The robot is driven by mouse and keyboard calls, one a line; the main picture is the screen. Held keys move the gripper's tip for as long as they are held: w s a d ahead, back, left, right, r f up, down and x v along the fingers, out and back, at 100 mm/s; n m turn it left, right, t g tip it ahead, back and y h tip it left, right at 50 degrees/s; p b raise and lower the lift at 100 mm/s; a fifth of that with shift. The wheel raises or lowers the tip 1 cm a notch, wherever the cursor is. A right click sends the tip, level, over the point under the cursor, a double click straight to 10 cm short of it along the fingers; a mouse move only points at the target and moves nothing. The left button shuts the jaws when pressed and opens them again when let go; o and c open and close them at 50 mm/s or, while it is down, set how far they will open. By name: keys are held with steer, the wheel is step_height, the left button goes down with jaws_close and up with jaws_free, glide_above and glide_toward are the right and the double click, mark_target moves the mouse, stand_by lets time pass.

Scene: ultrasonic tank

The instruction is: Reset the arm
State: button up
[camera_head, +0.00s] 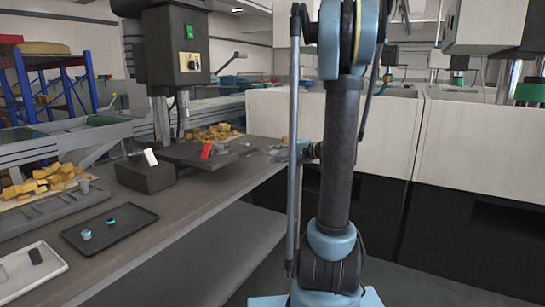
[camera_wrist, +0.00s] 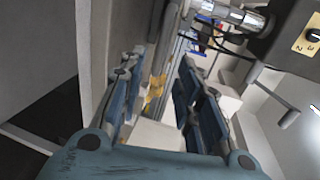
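My arm stands upright in the middle of the head view, its blue and dark links hiding part of the bench and the white machines behind. My gripper (camera_wrist: 158,72) shows in the wrist view with its two blue fingers spread apart. I see nothing held between them. In the head view only a small blue part of the arm's end shows behind the dark link, near the bench's right end; the fingers cannot be made out there.
A grey bench (camera_head: 215,205) runs along the left. On it are a black tray (camera_head: 140,222) with small parts, a white tray (camera_head: 50,270), a dark block (camera_head: 145,175) and a red piece (camera_head: 207,150). A drill-like machine (camera_head: 180,50) rises behind. White tanks (camera_head: 475,145) stand right.

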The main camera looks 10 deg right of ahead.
steer(key=shift+s, duration=0.15)
steer(key=s+a+f+n+g+h, duration=0.2)
steer(key=s+f+h, duration=0.15)
steer(key=s, duration=0.45)
steer(key=s+a+f+n+g+h, duration=0.2)
steer(key=s+f+g, duration=0.15)
steer(key=s, duration=0.55)
steer(key=s+d+f+n+h, duration=0.1)
steer(key=s+d+f+h, duration=0.2)
steer(key=s, duration=0.5)
steer(key=s+d+f+n+g+h, duration=0.1)
steer(key=s+d+f+n+h, duration=0.1)
steer(key=s+d+f+h, duration=0.2)
steer(key=s+d+f, duration=0.2)
steer(key=s+d, duration=0.1)
steer(key=s, duration=0.1)
steer(key=shift+s, duration=0.4)
steer(key=shift+g, duration=0.25)
steer(key=shift+w+f, duration=0.25)
steer(key=shift+w, duration=0.2)
